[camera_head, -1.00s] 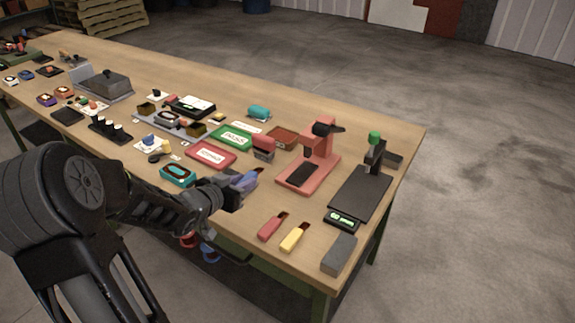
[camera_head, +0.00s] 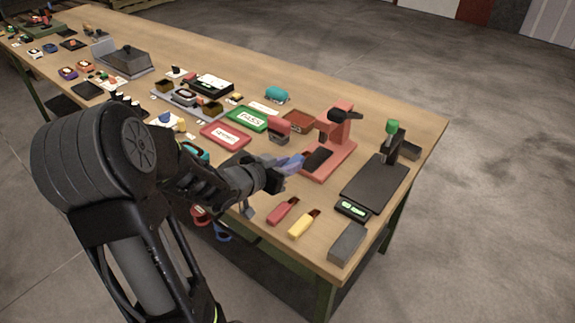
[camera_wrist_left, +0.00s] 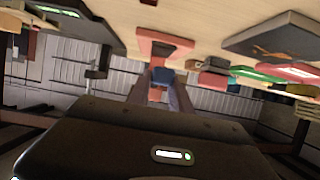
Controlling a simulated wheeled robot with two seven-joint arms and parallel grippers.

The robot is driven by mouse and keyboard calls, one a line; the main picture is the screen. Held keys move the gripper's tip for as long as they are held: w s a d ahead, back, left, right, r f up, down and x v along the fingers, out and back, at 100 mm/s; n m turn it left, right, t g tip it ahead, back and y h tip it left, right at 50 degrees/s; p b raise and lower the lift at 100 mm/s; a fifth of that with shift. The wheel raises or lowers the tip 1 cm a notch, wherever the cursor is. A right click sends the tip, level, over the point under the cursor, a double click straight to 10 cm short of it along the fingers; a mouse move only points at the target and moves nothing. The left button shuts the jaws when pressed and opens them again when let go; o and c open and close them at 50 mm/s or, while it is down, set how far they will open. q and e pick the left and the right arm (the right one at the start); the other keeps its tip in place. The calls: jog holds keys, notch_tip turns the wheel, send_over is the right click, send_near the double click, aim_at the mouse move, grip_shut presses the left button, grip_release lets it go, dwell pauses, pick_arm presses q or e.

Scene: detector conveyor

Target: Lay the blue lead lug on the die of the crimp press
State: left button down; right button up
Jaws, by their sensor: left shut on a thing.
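The blue lead lug (camera_head: 291,164) is held in my left gripper (camera_head: 279,176), which is shut on it above the table's near side. In the left wrist view the blue lug (camera_wrist_left: 162,76) shows between the two fingers (camera_wrist_left: 160,92). The coral-red crimp press (camera_head: 343,127) stands just right of the gripper, with a dark plate (camera_head: 317,158) on its base. The lug is left of this plate and seems apart from it; its exact height I cannot tell. The press also shows ahead in the left wrist view (camera_wrist_left: 163,42). The fingers partly hide the lug. My right gripper is not in view.
A red lead (camera_head: 283,210) and a yellow lead (camera_head: 304,223) lie in front of the press. A black scale-like stand (camera_head: 373,185) and a grey block (camera_head: 348,243) are to the right. A red stapler-like block (camera_head: 279,130) and a red tray (camera_head: 225,135) are left of the press.

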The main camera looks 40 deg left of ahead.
aim_at(309, 166)
pick_arm(q)
jog(key=shift+w+f+b, duration=0.5)
jog(key=shift+f+b, duration=0.2)
jog(key=shift+b, duration=0.05)
jog(key=shift+w+f+b, duration=0.5)
jog(key=shift+f+b, duration=0.2)
jog(key=shift+b, duration=0.05)
jog(key=shift+w+f+b, duration=0.4)
jog(key=shift+w+b, duration=0.15)
jog(key=shift+b, duration=0.05)
jog(key=shift+r+b+x, duration=0.2)
jog(key=shift+b+x, duration=0.25)
jog(key=shift+x, duration=0.45)
jog(key=shift+r+b+x, duration=0.15)
jog(key=shift+b+x, duration=0.3)
jog(key=shift+x, duration=0.45)
jog(key=shift+w+a+f, duration=0.1)
jog(key=shift+w, duration=1.6)
jog(key=shift+f, duration=0.2)
jog(key=c, duration=1.1)
grip_release()
